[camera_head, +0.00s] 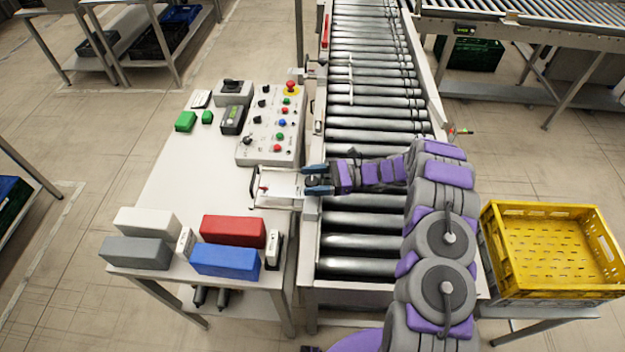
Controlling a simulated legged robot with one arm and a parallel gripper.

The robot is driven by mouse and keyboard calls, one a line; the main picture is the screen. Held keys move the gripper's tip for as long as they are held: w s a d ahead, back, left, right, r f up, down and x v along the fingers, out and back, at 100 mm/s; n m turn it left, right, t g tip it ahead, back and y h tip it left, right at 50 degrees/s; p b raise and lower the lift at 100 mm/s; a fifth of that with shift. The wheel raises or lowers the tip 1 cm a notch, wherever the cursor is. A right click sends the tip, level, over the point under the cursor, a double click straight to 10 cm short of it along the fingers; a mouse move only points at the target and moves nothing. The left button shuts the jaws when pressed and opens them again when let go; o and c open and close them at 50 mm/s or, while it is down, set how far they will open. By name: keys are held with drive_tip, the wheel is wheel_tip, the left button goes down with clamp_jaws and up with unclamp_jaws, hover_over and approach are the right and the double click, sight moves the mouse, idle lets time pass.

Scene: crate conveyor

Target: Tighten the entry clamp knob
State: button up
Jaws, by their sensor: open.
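My gripper (310,180) reaches in from the right over the conveyor rollers, its dark blue fingers spread apart and pointing left. Just left of the fingertips, a pale metal bracket (284,183) with a thin handle frame sits between the conveyor rail and the white table. A small dark reddish part (264,189) shows on it; I cannot tell whether this is the clamp knob. Another small metal fitting (315,69) sits farther up the conveyor's left rail. No knob can be made out between the fingers, and contact is too small to tell.
The roller conveyor (372,125) runs away from me. The white table (175,180) holds a control panel (272,130) and several coloured blocks, including a red one (233,230) and a blue one (225,262). A yellow crate (550,212) stands at right.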

drive_tip(key=shift+a, duration=0.2)
drive_tip(key=c, duration=1)
drive_tip(key=shift+o, duration=0.2)
drive_tip(key=shift+m+t, duration=0.4)
drive_tip(key=shift+t, duration=0.2)
drive_tip(key=m+t, duration=0.1)
drive_tip(key=t, duration=0.1)
drive_tip(key=shift+m+t, duration=0.4)
drive_tip(key=shift+m+t+h+b, duration=0.7)
drive_tip(key=shift+m+t+b, duration=1.05)
drive_tip(key=shift+t, duration=1.45)
drive_tip(key=shift+f+m+t+h, duration=0.1)
drive_tip(key=shift+m+t+h, duration=0.2)
drive_tip(key=shift+m+t, duration=0.4)
